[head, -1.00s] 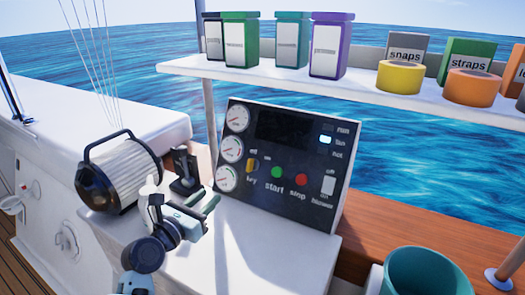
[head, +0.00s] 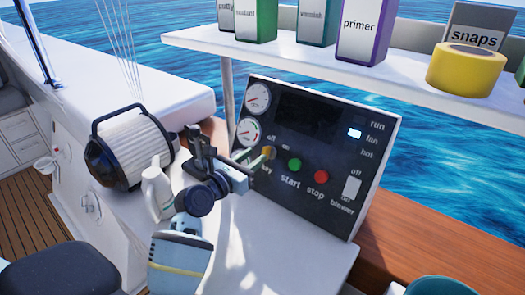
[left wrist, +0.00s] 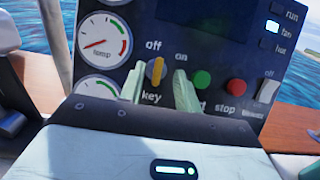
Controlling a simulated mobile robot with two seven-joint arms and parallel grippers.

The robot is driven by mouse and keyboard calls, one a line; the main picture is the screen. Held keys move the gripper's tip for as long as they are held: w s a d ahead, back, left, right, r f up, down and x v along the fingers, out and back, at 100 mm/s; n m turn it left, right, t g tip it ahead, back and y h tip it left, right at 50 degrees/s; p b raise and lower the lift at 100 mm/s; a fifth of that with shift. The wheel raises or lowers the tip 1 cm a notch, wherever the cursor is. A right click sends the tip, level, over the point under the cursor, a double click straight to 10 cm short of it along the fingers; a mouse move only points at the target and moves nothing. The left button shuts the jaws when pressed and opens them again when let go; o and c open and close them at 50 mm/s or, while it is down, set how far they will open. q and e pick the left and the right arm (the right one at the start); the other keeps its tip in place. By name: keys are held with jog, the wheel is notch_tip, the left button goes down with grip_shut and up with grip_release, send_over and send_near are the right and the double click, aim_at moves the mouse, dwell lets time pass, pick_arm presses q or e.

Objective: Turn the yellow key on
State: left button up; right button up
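The yellow key (head: 269,152) is on the dark control panel (head: 350,150), under the "off" label and left of the green start button. In the left wrist view the key (left wrist: 157,72) stands about upright, with "off" above it and "on" to its upper right. My left gripper (head: 256,158) is at the panel and partly covers the key in the head view. In the left wrist view its pale green fingers (left wrist: 160,88) are apart, one on each side of the key, with gaps visible. Whether they touch the panel is unclear. My right gripper is not in view.
The green start button (head: 294,165), red stop button (head: 321,177) and white blower switch (head: 352,188) lie right of the key. A shelf (head: 300,52) with boxes hangs above. A black lever (head: 196,140) and ribbed white cylinder (head: 140,148) stand to the left.

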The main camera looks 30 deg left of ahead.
aim_at(264, 150)
pick_arm(q)
jog(key=shift+w+d, duration=0.15)
jog(key=shift+w, duration=0.95)
jog(key=shift+w+d, duration=0.15)
jog(key=shift+w, duration=0.95)
grip_shut()
